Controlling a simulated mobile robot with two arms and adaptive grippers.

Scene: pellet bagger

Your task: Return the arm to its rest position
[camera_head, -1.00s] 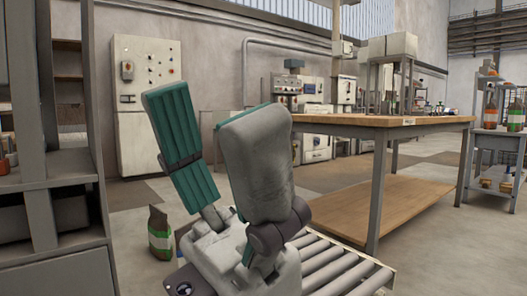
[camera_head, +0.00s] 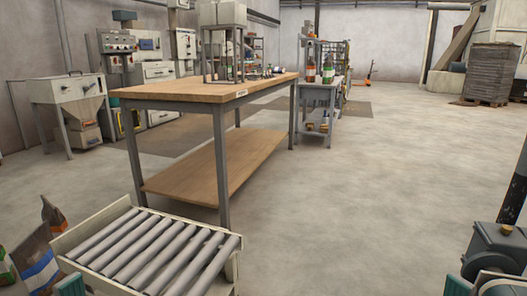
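My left gripper (camera_head: 126,287) shows only as two teal fingertips at the bottom edge of the head view, at the lower left. The tips are well apart, with the roller conveyor (camera_head: 64,246) visible between and above them. No object is seen between them. The rest of this gripper is below the frame. At the lower right, a teal piece (camera_head: 456,285) that looks like part of my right gripper shows at the bottom edge; whether it is open or shut is hidden.
Brown bags with coloured labels (camera_head: 36,262) stand left of the conveyor. A wooden workbench (camera_head: 185,91) stands behind it, with a bottle shelf (camera_head: 320,88) beyond. A dark grey machine part (camera_head: 496,250) is at the lower right. Open floor lies at centre and right.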

